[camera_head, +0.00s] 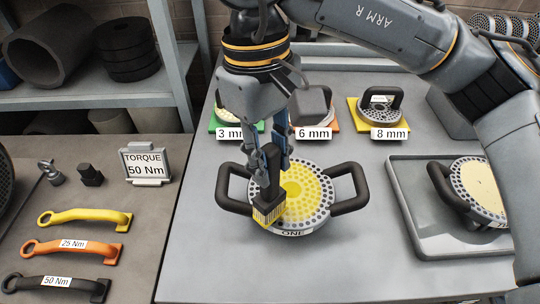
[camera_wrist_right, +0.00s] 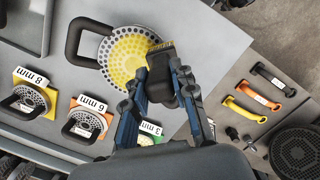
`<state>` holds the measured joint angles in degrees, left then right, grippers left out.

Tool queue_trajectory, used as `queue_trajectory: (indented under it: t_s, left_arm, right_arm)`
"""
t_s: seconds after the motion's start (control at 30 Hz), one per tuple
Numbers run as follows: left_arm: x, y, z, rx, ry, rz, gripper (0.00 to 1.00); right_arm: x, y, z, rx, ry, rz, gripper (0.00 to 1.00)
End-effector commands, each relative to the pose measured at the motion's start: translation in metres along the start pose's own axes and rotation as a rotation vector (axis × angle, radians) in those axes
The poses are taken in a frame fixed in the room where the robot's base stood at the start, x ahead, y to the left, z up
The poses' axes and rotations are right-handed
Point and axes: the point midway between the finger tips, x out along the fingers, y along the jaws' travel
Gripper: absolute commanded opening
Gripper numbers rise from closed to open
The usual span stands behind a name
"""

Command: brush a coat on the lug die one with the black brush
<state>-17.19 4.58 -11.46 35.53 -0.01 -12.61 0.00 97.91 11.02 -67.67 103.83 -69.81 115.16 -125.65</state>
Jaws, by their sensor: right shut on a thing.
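The lug die one (camera_head: 314,190) is a round perforated die with two black side handles, lying flat on the grey table, with an "ONE" label at its front. A yellow coat covers its middle and left part; the outer ring of holes at the right looks grey. It also shows in the right wrist view (camera_wrist_right: 108,50). My right gripper (camera_head: 272,150) is shut on the black brush (camera_head: 267,188), held upright over the left front of the die. The brush's yellow bristles (camera_head: 268,215) are at the die face, seemingly touching it. My left gripper is not in view.
Dies on coloured plates stand behind, labelled 3 mm (camera_head: 228,133), 6 mm (camera_head: 313,134) and 8 mm (camera_head: 389,134). A grey tray (camera_head: 420,240) at the right holds another handled die (camera_head: 480,188).

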Motion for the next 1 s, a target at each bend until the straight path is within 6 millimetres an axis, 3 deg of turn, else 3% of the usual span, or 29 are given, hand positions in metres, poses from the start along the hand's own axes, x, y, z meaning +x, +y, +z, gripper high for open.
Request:
queue_trajectory:
  t_s: [0.53, 1.0]
  left_arm:
    - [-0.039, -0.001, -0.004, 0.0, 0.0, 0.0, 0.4]
    - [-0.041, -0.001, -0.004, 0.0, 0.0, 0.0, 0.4]
  right_arm:
    - [-0.048, 0.0, 0.006, 0.001, 0.002, 0.0, 0.0]
    - [-0.051, 0.0, 0.006, 0.0, 0.001, 0.0, 0.0]
